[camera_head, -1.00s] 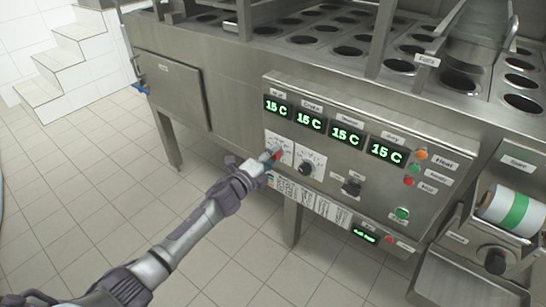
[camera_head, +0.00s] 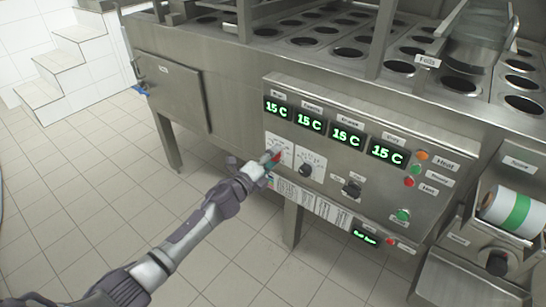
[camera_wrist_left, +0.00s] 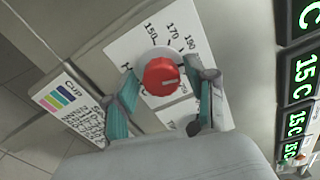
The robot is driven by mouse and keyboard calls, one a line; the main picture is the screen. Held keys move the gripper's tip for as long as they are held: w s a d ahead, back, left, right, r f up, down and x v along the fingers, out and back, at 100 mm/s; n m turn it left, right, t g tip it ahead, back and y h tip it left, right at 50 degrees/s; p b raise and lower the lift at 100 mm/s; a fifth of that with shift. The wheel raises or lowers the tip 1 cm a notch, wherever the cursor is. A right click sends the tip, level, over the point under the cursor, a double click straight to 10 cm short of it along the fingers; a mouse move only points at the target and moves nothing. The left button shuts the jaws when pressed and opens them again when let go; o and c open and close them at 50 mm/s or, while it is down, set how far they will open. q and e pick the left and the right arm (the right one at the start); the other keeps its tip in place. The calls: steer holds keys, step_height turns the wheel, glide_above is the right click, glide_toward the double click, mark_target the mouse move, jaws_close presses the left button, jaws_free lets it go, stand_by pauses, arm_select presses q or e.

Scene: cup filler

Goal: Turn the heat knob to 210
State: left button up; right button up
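The red heat knob (camera_wrist_left: 161,76) sits on a white dial plate (camera_wrist_left: 124,50) in the left wrist view. Marks 150, 170 and 190 are readable; the 210 mark cannot be made out. The knob's white line points to the right in that view. My left gripper (camera_wrist_left: 166,79) has a teal-padded finger on each side of the knob, with visible gaps. In the head view, my left gripper (camera_head: 267,163) is at the leftmost dial of the control panel (camera_head: 333,203) and partly hides the red knob. My right gripper is not in view.
Several green displays (camera_head: 309,119) read 15 C above the dials. A dark knob (camera_head: 306,170) sits just right of my gripper, another (camera_head: 352,189) farther right. Coloured buttons (camera_head: 415,169) are at the panel's right. The tiled floor (camera_head: 100,185) at left is clear.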

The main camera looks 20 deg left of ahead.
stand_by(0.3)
arm_select(q)
steer(key=v, duration=1.2)
steer(key=shift+r, duration=0.1)
